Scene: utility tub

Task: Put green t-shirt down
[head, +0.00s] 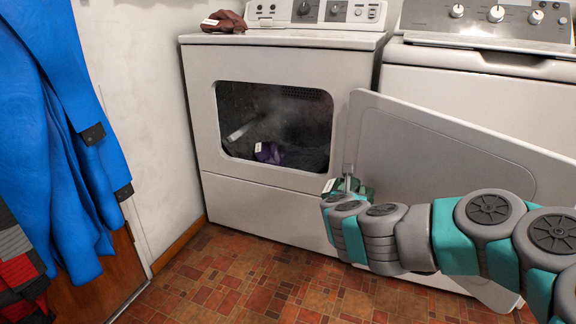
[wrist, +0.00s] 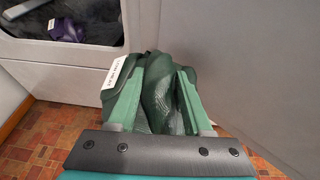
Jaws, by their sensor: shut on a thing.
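The green t-shirt (wrist: 161,95) is a dark green bundle with a white tag. My gripper (wrist: 160,100) is shut on it, with a finger on each side in the wrist view. In the head view my gripper (head: 347,182) is in front of the dryer, near the open door, and the green t-shirt (head: 366,191) shows only in part behind my wrist. The shirt is held above the tiled floor, just outside the dryer opening and below its level.
The dryer (head: 240,180) stands open, with a purple cloth (head: 269,154) inside. Its open door (head: 440,160) extends right, in front of a washer (head: 480,80). A brown cloth (head: 226,22) lies on the dryer top. Blue clothes (head: 60,130) hang at left. Floor (head: 240,280) in front is clear.

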